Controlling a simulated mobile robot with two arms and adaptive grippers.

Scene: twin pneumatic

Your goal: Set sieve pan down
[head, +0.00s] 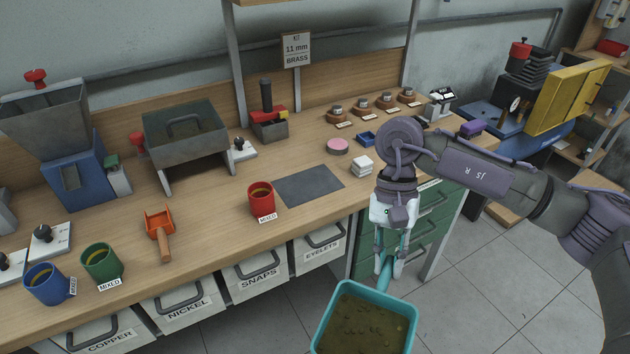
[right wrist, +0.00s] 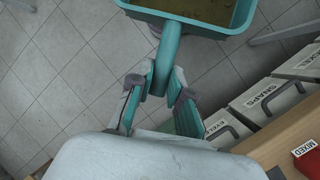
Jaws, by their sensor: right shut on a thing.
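The teal sieve pan (head: 323,318) hangs over the floor in front of the workbench, with a dark, grainy, olive-brown load inside. My right gripper (head: 388,270) is shut on the pan's handle, and the pan extends toward the bottom of the head view. In the right wrist view the pan (right wrist: 187,22) is at the top, cut off by the frame edge, and its handle runs down between my right gripper's fingers (right wrist: 158,95). The pan looks roughly level. My left gripper is not in view.
The wooden bench (head: 215,215) holds a grey mat (head: 308,185), a red mug (head: 261,198), green mug (head: 101,263), blue mug (head: 47,284), orange scoop (head: 160,225) and a grey metal hopper (head: 185,133). Labelled drawers (head: 262,275) line its front. Open tiled floor (head: 500,280) lies right.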

